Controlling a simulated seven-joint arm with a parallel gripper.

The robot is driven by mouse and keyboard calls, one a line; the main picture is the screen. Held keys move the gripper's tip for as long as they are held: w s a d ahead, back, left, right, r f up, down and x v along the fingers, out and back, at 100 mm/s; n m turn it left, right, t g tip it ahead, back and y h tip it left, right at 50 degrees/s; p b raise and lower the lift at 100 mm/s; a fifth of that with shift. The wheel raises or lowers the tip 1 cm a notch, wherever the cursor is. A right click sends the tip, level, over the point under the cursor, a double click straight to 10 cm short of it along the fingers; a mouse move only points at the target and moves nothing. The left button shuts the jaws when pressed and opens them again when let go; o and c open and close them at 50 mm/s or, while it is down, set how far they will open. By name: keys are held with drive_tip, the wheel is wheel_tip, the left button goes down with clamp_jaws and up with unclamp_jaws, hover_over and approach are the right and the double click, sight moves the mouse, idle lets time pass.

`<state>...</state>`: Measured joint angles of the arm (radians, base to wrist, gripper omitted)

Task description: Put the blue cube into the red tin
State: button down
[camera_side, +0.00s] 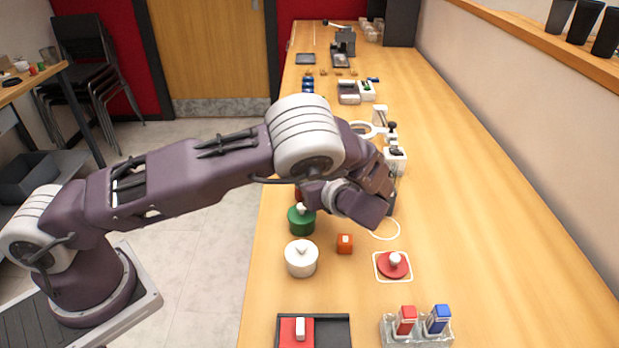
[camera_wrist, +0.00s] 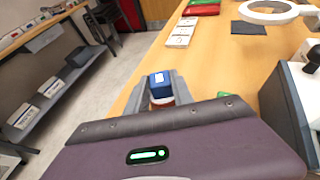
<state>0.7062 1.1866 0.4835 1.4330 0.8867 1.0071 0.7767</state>
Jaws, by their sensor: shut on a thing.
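My gripper (camera_wrist: 161,92) is shut on the blue cube (camera_wrist: 160,79), which has a white patch on top, in the wrist view. A small piece of red and white shows just below the cube, probably the red tin (camera_wrist: 162,102); I cannot tell whether the cube is above it or inside it. In the side view my arm hides the cube and fingertips, and a sliver of red (camera_side: 297,194) shows behind the arm. A red lid with a white knob (camera_side: 393,264) lies on a square-outlined mat at the right.
A green tin (camera_side: 301,221) and a white lidded tin (camera_side: 301,258) stand near the left table edge. A black tray (camera_side: 332,331) and a clear holder with red and blue bottles (camera_side: 416,330) are at the front.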

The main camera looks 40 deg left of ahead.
drive_tip(key=shift+f, duration=0.15)
drive_tip(key=c, duration=1)
unclamp_jaws()
drive_tip(key=shift+c, duration=0.2)
drive_tip(key=v, duration=0.7)
